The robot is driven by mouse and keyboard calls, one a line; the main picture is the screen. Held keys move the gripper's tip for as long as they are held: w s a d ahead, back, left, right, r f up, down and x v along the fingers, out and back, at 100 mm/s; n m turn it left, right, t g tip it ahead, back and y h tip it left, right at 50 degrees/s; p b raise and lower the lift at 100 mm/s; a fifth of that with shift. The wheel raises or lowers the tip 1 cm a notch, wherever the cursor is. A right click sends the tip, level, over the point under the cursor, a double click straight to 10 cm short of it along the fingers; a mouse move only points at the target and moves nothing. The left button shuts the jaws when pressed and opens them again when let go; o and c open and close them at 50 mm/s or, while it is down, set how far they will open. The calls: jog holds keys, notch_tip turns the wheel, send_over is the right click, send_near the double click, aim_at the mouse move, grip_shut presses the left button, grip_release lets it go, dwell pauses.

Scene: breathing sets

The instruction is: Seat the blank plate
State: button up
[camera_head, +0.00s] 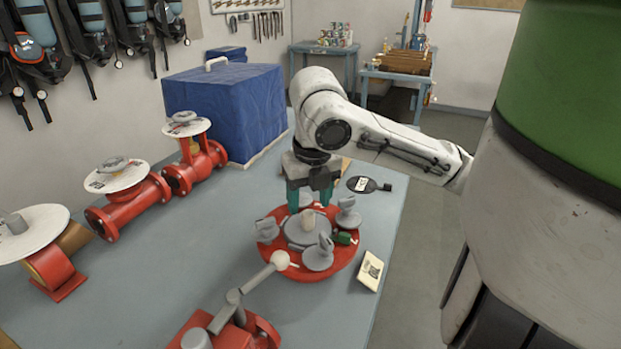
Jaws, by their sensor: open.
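A round red fixture (330,272) lies on the grey bench and carries several grey clamps (348,213) around its rim. A grey disc (296,232) with a pale upright knob (309,218) lies in its middle; it looks like the blank plate, but I cannot tell whether it sits flat. My gripper (309,204) points down over the back of the fixture. Its teal fingers are open, one on each side of the knob; I cannot tell whether they touch it. The gripper partly hides the rear of the fixture.
A black paddle with a white label (362,184) is right of my gripper. A tag card (370,270) lies at the bench's right edge. Red pipe pieces (130,205) and a blue covered box (225,105) stand left.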

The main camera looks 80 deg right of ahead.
jog(key=r, duration=0.5)
jog(key=shift+s+a+r, duration=0.2)
jog(key=shift+a+r, duration=0.2)
dwell(0.4)
